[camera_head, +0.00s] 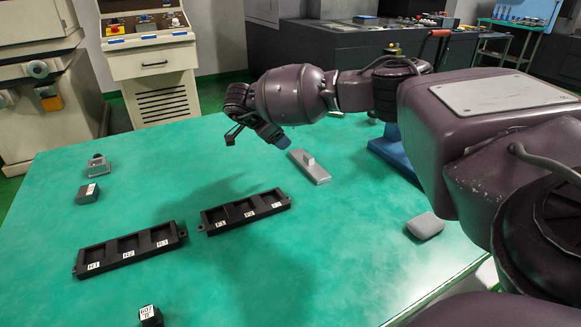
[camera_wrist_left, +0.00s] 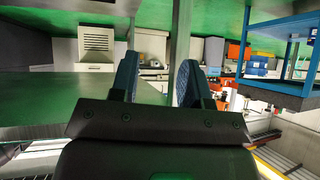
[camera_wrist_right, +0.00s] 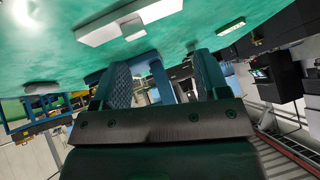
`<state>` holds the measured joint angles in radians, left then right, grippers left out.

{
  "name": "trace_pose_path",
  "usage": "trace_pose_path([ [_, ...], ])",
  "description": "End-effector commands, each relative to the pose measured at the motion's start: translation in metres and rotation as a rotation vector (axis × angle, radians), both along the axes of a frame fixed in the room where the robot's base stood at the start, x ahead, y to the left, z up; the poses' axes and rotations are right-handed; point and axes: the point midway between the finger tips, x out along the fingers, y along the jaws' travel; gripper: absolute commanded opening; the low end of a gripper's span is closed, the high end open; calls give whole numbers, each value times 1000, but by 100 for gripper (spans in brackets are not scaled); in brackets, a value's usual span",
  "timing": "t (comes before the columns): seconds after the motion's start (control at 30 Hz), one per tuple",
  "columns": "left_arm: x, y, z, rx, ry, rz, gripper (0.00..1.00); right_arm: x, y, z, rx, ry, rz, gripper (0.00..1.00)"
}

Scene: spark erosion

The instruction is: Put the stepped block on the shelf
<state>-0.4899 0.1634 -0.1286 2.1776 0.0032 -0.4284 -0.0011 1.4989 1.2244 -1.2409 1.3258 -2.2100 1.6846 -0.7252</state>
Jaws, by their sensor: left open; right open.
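I cannot tell for certain which part is the stepped block. A small grey part with a raised top (camera_head: 97,166) stands at the far left of the green table. A long grey plate with an upright tab (camera_head: 309,168) lies at the table's middle right. My right gripper (camera_head: 256,138) hangs above the table, left of that plate and apart from it. It is open and empty in the right wrist view (camera_wrist_right: 160,82). My left gripper (camera_wrist_left: 155,78) is open and empty in its wrist view, outside the head view. I cannot pick out the shelf; a blue stand (camera_head: 392,155) is partly hidden behind my right arm.
Two black three-pocket trays (camera_head: 130,249) (camera_head: 245,211) lie mid-table with empty pockets. A dark grey labelled block (camera_head: 88,194), a black labelled block (camera_head: 150,316) and a rounded grey pad (camera_head: 425,226) also lie there. The table's front middle is clear.

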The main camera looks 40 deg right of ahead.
Motion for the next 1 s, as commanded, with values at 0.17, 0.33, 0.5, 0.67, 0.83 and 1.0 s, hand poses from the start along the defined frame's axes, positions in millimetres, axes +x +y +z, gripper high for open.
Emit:
trace_pose_path([
  [0.17, 0, 0, 3, 0, 0, 0, 43, -25, -3, 0, -14, 170, -45, 68],
  [0.33, -1, 0, 3, 0, 5, 0, 43, -33, -5, 2, -26, 244, -45, 68],
  [0.5, -6, 0, -3, 0, 20, 2, 43, -36, -14, -10, -25, 249, -39, 68],
  [0.67, -11, 0, -11, 2, 36, 0, 43, -41, -30, -29, -24, 250, -40, 68],
  [0.83, -10, 0, -11, 6, 31, -5, 43, -44, -40, -39, -24, 246, -37, 68],
  [1.0, -6, -1, -11, 9, 23, -10, 43, -45, -47, -46, -25, 246, -38, 68],
])
